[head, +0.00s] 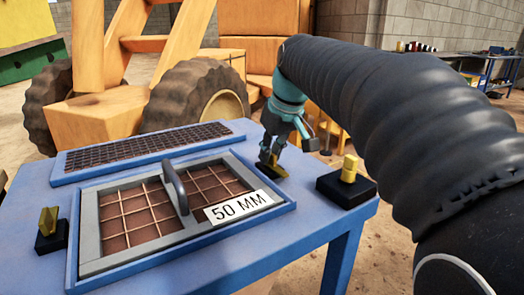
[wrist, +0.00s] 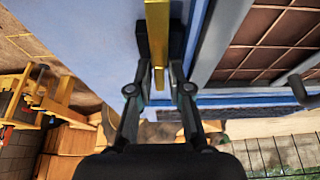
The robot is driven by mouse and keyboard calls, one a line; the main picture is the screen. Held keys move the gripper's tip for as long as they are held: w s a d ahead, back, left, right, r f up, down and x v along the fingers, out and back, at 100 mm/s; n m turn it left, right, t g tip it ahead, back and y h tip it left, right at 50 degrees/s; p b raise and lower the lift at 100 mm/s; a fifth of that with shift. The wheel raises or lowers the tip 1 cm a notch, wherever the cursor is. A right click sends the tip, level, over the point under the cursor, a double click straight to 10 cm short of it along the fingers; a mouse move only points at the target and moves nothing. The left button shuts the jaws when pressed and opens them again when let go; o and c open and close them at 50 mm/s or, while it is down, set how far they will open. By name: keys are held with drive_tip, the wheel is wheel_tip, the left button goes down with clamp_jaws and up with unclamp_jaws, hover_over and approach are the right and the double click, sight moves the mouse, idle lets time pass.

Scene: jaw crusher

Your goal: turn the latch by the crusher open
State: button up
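A yellow latch handle (head: 268,158) on a dark base sits on the blue table near its far right corner, right of the framed grate. In the wrist view the latch is a long yellow bar (wrist: 157,32) running away from me, with its black base (wrist: 176,38) beside it. My gripper (head: 272,150) is down at this latch, and its fingers partly hide it. In the wrist view my gripper (wrist: 160,72) has one finger on each side of the bar's near end. Narrow gaps seem to show between the fingers and the bar, so it looks open around it.
A framed grate (head: 92,240) with a raised grey handle (head: 176,188) and a "50 MM" label (head: 238,206) lies on the blue table (head: 285,228). Other yellow latches stand at left (head: 47,222) and right (head: 349,168). A large wheeled orange machine (head: 120,108) stands behind.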

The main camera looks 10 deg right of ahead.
sight(283, 172)
drive_tip(key=shift+o, duration=0.5)
drive_tip(key=shift+r, duration=0.25)
drive_tip(key=v, duration=1.1)
drive_tip(key=shift+s+r, duration=0.2)
drive_tip(key=shift+s, duration=0.05)
